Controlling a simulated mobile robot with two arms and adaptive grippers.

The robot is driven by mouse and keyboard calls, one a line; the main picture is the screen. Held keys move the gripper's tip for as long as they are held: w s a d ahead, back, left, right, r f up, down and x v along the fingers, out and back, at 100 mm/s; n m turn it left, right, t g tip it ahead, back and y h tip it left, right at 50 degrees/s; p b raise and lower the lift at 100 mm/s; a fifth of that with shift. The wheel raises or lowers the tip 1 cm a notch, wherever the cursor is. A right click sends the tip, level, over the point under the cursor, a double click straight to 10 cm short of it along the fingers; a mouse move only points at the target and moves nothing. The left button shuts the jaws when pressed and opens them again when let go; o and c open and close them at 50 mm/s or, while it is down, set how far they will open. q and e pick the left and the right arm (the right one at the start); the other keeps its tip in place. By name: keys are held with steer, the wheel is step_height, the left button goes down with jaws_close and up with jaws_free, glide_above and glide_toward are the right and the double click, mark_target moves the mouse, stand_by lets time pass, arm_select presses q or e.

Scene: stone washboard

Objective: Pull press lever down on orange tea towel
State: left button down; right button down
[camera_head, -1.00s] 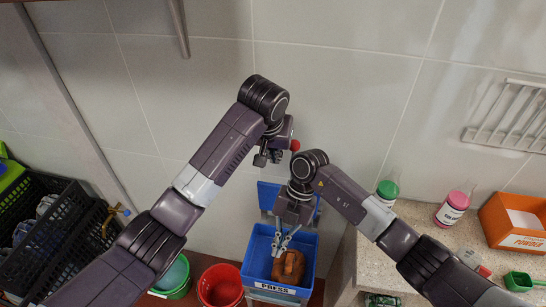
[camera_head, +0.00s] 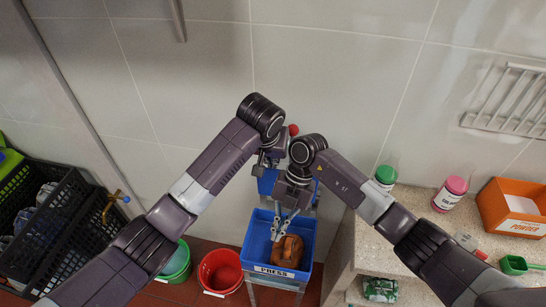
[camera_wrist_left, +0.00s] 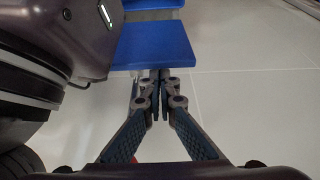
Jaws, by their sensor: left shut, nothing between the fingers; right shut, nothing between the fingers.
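The orange-brown tea towel (camera_head: 287,251) lies folded in the blue press box (camera_head: 257,240), which is labelled PRESS. A blue plate (camera_head: 266,184) stands behind the box, partly hidden by my arms; a blue plate also shows beyond the fingertips in the left wrist view (camera_wrist_left: 152,46). A red knob (camera_head: 293,129), apparently the lever's end, shows between my wrists; the lever's shaft is hidden. My left gripper (camera_head: 260,169) is shut and empty, left of and below the knob. My right gripper (camera_head: 278,233) is shut and empty, just above the towel; contact cannot be told.
A red bucket (camera_head: 220,270) and a green bucket (camera_head: 177,262) stand left of the press. Black crates (camera_head: 70,215) and a brass tap (camera_head: 112,203) are further left. The stone counter (camera_head: 400,270) at right holds bottles and an orange box (camera_head: 513,207).

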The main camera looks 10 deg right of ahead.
arm_select(q)
steer(key=shift+s+a+f+t, duration=0.1)
steer(key=shift+s+a+t, duration=0.1)
steer(key=shift+s, duration=0.25)
steer(key=shift+s+a+f+t, duration=0.1)
steer(key=shift+s+t, duration=0.1)
steer(key=shift+s, duration=0.2)
steer(key=shift+w, duration=0.15)
arm_select(e)
steer(key=c, duration=2.7)
jaws_free()
steer(key=o, duration=0.6)
